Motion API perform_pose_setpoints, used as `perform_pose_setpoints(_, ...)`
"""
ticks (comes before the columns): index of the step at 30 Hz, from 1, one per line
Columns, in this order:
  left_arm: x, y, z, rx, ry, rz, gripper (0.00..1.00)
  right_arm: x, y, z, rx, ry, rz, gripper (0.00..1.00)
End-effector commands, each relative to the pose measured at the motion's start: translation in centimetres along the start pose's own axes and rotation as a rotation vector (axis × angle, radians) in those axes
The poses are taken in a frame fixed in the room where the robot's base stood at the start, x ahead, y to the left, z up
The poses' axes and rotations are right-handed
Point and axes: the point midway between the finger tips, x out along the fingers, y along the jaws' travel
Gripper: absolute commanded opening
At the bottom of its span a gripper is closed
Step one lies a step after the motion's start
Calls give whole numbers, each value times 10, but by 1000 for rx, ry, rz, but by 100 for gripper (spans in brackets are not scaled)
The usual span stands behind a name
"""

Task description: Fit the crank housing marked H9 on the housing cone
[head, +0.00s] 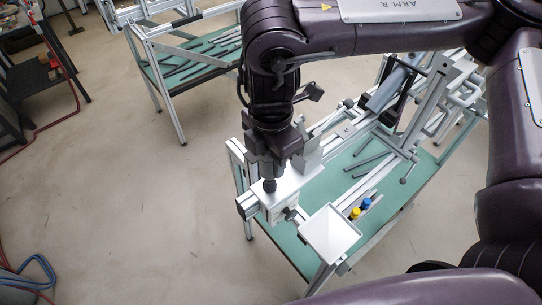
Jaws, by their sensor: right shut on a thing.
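My right gripper (273,163) points down over the near left end of the green-topped jig table. It is shut on a part that the gripper itself largely hides, apparently the crank housing. A pale, blocky piece (288,190) shows directly below and beside the fingers, with dark knobs near it. I cannot tell whether this is the held housing or the fixture under it. No H9 mark can be read, and the housing cone cannot be made out. My left gripper is not in view.
A white square tray (330,234) stands at the table's near edge, with a yellow cap (355,213) and a blue cap (367,203) beside it. Metal rails and clamps fill the green table (409,195) to the right. Another green-topped table (190,65) stands behind.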

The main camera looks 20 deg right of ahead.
Motion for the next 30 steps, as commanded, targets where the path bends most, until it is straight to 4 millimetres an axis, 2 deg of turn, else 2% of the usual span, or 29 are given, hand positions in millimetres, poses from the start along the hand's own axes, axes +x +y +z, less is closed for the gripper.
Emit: perform_pose_setpoints(30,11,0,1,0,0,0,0,16,0,0,0,0,1,9)
